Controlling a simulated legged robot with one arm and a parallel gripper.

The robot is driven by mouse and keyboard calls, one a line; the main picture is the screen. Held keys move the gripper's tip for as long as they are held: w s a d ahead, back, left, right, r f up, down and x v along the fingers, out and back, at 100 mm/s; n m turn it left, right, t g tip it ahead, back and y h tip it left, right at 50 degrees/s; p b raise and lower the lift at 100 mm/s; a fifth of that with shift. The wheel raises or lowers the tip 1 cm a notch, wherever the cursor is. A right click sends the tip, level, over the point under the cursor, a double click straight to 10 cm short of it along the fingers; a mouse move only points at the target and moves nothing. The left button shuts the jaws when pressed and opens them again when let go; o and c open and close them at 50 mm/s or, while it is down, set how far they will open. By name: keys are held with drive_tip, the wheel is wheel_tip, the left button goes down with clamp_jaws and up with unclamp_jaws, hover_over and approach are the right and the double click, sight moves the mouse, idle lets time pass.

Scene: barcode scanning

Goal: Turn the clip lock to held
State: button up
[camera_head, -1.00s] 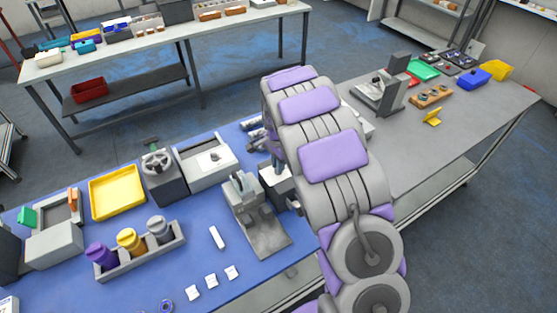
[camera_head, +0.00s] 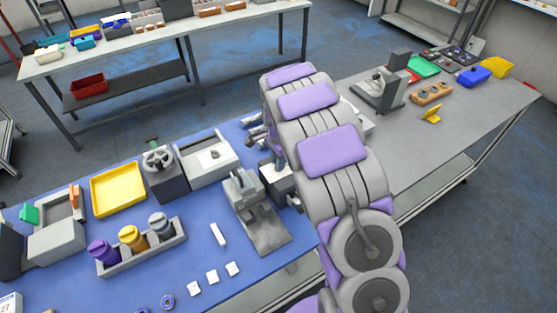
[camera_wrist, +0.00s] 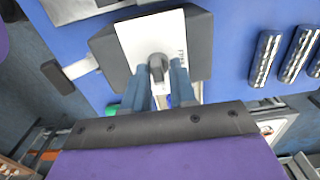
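The clip lock shows in the wrist view as a dark grey block (camera_wrist: 199,48) with a white face plate (camera_wrist: 140,40). A grey knob (camera_wrist: 157,66) stands on the plate. Small lettering beside the knob is too small to read. My gripper (camera_wrist: 161,70) has its two blue-grey fingers on either side of the knob. A gap shows between the fingers, but I cannot tell whether they press on the knob. Part of the knob and the plate's lower part are hidden by the fingers. In the head view my arm hides most of the lock and my gripper.
Black-and-silver cylinders (camera_wrist: 265,58) lie right of the lock in the wrist view. On the blue bench, a grey fixture (camera_head: 262,215), a holder with capped bottles (camera_head: 165,252), a yellow tray (camera_head: 117,188) and a handwheel box (camera_head: 162,178) stand to the left of my arm.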

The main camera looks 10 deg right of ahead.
drive_tip(key=shift+o, duration=1)
wheel_tip(320, 180, up, 17)
drive_tip(key=p, duration=0.1)
drive_tip(key=shift+r, duration=0.15)
drive_tip(key=shift+a, duration=0.1)
drive_tip(key=s+d+r+n+b, duration=0.1)
drive_tip(key=s+n+b, duration=0.15)
drive_tip(key=s, duration=0.65)
drive_tip(key=s+d+r+n+b, duration=0.1)
drive_tip(key=s+n, duration=0.2)
drive_tip(key=s, duration=0.5)
drive_tip(key=s+a+f+n+g+b, duration=0.1)
drive_tip(key=s+f+n, duration=0.2)
drive_tip(key=s, duration=0.9)
drive_tip(key=s+f+n+b, duration=0.2)
drive_tip(key=s+f+n, duration=0.2)
drive_tip(key=s, duration=0.9)
drive_tip(key=shift+a+f+n+g, duration=0.2)
drive_tip(key=shift+a+n+g, duration=0.2)
drive_tip(key=shift+n, duration=0.65)
